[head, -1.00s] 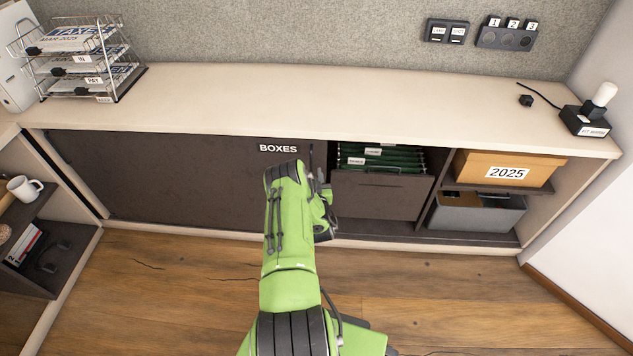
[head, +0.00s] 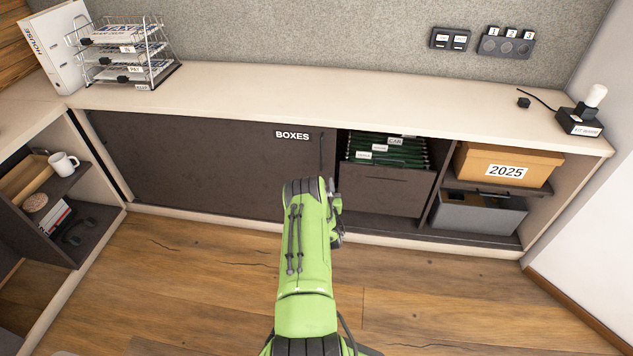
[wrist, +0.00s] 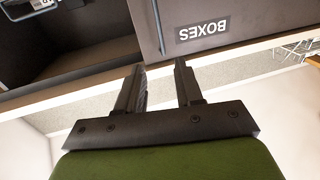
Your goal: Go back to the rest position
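My green arm reaches forward from the bottom of the head view, in front of the low cabinet; its far end hides part of the cabinet's lower edge. My gripper (wrist: 159,82) shows in the wrist view with its two dark fingers apart and nothing between them. The sliding door labelled BOXES (head: 200,160) stands behind my arm and covers the left part of the cabinet. It also shows in the wrist view (wrist: 240,15), beyond the fingertips, with its handle. The fingers look apart from it.
The file drawer (head: 385,190) with green folders stands in the opening right of the door. A 2025 box (head: 480,158) sits above a grey bin (head: 470,215). A left shelf holds a white mug (head: 63,163). Wire trays (head: 160,65) stand on the cabinet top (head: 330,98). The wooden floor (head: 190,270) is clear.

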